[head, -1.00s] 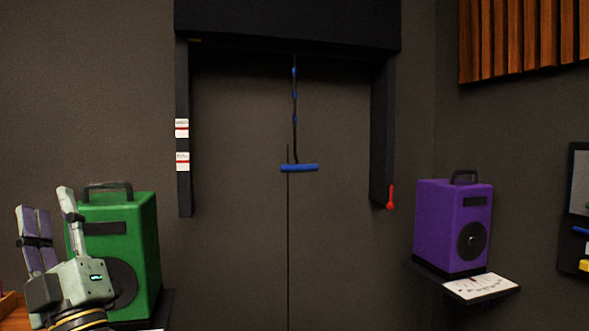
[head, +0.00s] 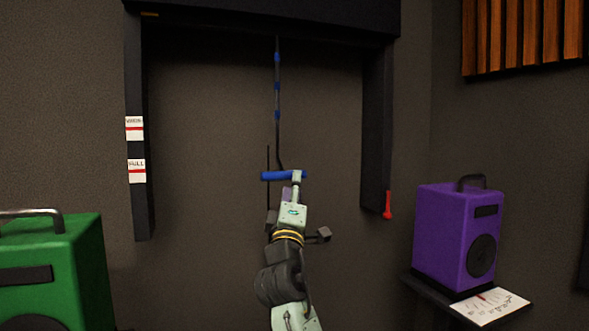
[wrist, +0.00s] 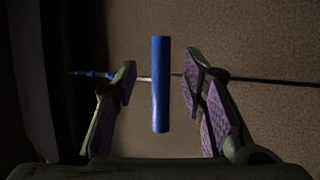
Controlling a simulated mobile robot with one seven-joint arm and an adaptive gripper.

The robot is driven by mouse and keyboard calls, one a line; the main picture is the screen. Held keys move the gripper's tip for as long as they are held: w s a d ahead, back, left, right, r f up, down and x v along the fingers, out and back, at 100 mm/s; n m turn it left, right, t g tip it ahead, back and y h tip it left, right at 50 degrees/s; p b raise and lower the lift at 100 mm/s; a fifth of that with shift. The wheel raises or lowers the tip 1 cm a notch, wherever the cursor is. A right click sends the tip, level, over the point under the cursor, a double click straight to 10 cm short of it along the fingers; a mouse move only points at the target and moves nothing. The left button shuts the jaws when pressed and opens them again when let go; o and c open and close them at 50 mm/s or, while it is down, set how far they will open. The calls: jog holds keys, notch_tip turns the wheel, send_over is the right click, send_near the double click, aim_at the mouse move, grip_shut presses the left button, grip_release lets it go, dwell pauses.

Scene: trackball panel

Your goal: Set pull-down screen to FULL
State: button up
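The pull-down screen's dark housing (head: 270,15) spans the top of the head view. A dark cord with blue bands (head: 277,85) hangs from it to a blue bar handle (head: 272,176). My gripper (head: 294,184) is at the handle in the head view. In the wrist view, the blue handle (wrist: 160,85) stands between my gripper's two open fingers (wrist: 160,90), with a gap on each side.
A green speaker (head: 60,265) stands at the lower left. A purple speaker (head: 455,240) stands on a shelf at the right, with a white card (head: 490,305) in front. A red lever (head: 388,205) is at the right rail's bottom. Wall around the cord is bare.

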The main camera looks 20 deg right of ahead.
jog(key=p+x, duration=0.1)
jog(key=x, duration=0.3)
jog(key=shift+w+r, duration=0.15)
jog(key=shift+w+d+r+p, duration=0.2)
jog(key=shift+w+p, duration=0.1)
jog(key=shift+w, duration=0.15)
jog(key=shift+c, duration=0.5)
grip_shut()
jog(key=shift+f, duration=0.1)
